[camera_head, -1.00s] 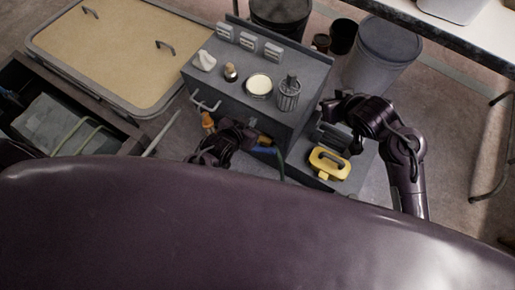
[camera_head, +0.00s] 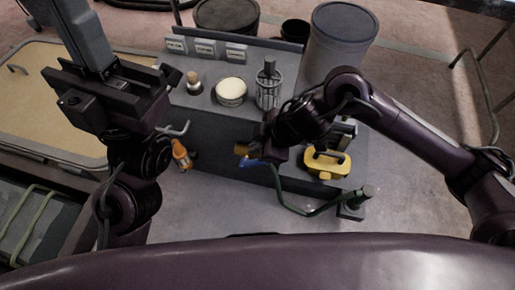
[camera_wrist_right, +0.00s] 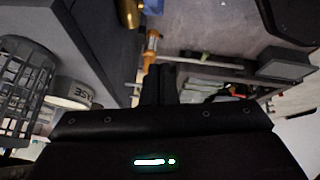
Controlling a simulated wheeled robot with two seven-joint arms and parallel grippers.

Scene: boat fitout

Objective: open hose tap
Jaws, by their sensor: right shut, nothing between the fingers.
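The hose tap shows a brass body (camera_head: 242,149) and a blue handle (camera_head: 251,163) low on the front of the grey cabinet. A green hose (camera_head: 300,209) runs nearby to a small block at right. My right gripper (camera_head: 262,146) is beside the tap, its tips partly hidden by its own wrist. In the right wrist view its fingers (camera_wrist_right: 160,84) are shut and empty; the brass part (camera_wrist_right: 130,12) and blue handle (camera_wrist_right: 153,6) lie beyond them at the top edge. My left gripper (camera_head: 75,30) is raised at upper left, close to the camera; its jaw opening is unclear.
The cabinet top (camera_head: 205,110) holds a round tin (camera_head: 230,92), a wire cage lamp (camera_head: 268,88) and a wooden-knobbed item (camera_head: 193,80). An orange bottle-like item (camera_head: 181,155) stands left of the tap. A yellow handled case (camera_head: 326,164) sits right. Bins stand behind.

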